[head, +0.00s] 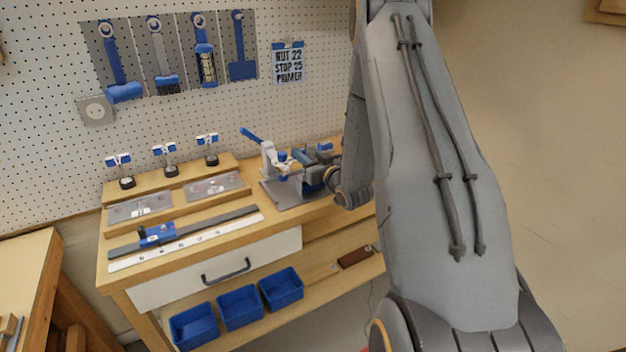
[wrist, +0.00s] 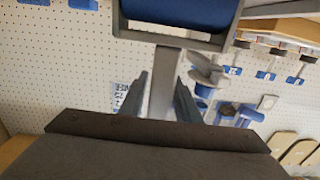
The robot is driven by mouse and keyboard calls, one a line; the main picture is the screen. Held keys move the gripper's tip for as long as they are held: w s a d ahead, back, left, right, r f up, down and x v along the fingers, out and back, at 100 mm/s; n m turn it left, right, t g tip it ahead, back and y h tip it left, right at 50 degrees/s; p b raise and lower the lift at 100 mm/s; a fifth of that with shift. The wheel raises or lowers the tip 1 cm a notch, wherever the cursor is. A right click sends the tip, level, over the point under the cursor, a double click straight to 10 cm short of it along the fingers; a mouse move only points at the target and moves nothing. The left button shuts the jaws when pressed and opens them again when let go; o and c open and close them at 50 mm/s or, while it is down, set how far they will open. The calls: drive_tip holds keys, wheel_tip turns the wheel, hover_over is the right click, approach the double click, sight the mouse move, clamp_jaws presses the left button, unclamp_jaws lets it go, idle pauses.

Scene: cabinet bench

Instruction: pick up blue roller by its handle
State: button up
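In the wrist view, a blue roller (wrist: 180,12) sits close at the top, in a grey U-shaped frame. Its plain grey stem, the handle (wrist: 167,75), runs down from the frame toward my palm. My gripper (wrist: 161,72) has one dark finger on each side of this handle. A narrow gap shows on the left side, so the fingers look open around it. Contact on the right side cannot be told. In the head view my arm hides most of my gripper, and the roller is not clearly made out there.
A press with a blue lever (head: 250,135) stands on the wooden bench (head: 290,215). Blue-handled tools hang on the pegboard (head: 325,30), the leftmost with a blue roller-like head (head: 124,93). Small stands (head: 170,160) line the bench's back. Blue bins (head: 240,307) sit on the lower shelf.

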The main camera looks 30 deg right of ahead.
clamp_jaws()
drive_tip(key=shift+r, duration=0.15)
